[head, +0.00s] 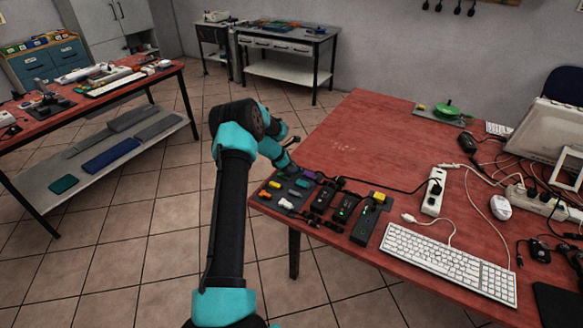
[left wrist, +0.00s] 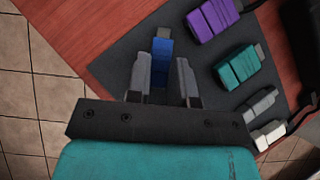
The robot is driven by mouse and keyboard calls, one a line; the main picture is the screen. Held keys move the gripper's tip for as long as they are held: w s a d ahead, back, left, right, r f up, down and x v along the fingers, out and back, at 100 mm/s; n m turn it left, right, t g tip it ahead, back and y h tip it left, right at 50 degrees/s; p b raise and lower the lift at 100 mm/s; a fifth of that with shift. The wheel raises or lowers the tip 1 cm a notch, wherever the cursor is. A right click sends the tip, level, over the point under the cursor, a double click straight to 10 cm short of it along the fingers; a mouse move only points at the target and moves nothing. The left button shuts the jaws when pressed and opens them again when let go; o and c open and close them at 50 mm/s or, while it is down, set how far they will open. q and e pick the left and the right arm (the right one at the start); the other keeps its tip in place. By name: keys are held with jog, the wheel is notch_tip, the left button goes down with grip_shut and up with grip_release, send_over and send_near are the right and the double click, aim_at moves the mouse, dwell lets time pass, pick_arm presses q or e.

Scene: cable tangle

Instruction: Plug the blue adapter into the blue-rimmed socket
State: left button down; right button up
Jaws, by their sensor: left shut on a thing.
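The blue adapter (left wrist: 161,58) is between the two fingers of my left gripper (left wrist: 163,76) in the left wrist view, its metal plug pointing away from the gripper. The fingers are shut on it, over the dark mat (left wrist: 115,68). In the head view my left gripper (head: 291,169) is small and partly hidden by its own arm, at the table's near left corner by the adapters. Black socket blocks (head: 344,209) stand to its right on the mat. I cannot make out a blue rim on any socket. My right gripper is not in view.
Beside the held adapter lie a purple adapter (left wrist: 215,18), a teal one (left wrist: 238,68), a grey one (left wrist: 259,104) and a white one (left wrist: 270,134). A yellow plug (head: 379,197), cables, a white power strip (head: 433,192) and a keyboard (head: 449,263) are further right.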

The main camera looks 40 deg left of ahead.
pick_arm(q)
jog(key=shift+r, duration=3.5)
